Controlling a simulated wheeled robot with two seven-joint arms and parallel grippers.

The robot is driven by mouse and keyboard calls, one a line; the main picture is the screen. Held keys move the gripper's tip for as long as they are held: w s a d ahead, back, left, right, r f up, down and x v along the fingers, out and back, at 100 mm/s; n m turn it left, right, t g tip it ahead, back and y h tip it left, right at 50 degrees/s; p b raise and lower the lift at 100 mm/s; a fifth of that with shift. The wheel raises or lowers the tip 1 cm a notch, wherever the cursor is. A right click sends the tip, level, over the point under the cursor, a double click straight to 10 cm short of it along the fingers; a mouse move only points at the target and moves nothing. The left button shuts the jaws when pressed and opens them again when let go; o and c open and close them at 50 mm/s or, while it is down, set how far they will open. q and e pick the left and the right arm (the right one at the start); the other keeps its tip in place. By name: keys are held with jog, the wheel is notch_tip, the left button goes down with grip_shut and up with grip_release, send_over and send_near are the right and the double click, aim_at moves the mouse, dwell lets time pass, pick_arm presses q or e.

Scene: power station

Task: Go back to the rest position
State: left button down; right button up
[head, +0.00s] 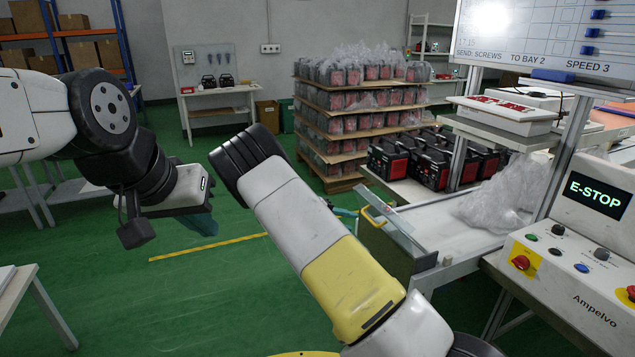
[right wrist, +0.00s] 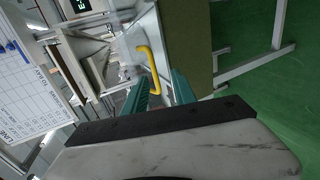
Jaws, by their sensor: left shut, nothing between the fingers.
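My left gripper (head: 200,222) hangs at the left of the head view, teal fingers pointing down over the green floor. It is shut and empty. My right arm crosses the middle of the head view, and its forearm hides most of the right gripper; a teal bit of it (head: 345,212) shows beside the arm.
A conveyor (head: 450,232) with plastic wrap (head: 502,197) and an E-STOP console (head: 575,265) stand at the right. Red-and-black units (head: 430,160) and a loaded pallet (head: 345,186) are behind. A white table (head: 25,290) is at lower left. Green floor between is free.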

jog(key=s+d+r+m+g+y, duration=0.35)
jog(key=s+r+y, duration=0.55)
jog(key=s+r, duration=0.4)
jog(key=s+a+r+t+y, duration=0.2)
jog(key=s+r, duration=0.4)
jog(key=s, duration=0.5)
jog(key=s+a+r+t+y, duration=0.2)
jog(key=s+r, duration=0.4)
jog(key=s, duration=0.6)
jog(key=shift+a+r+n+t+y, duration=0.2)
jog(key=shift+n+t+y, duration=0.15)
jog(key=shift+t+y, duration=0.65)
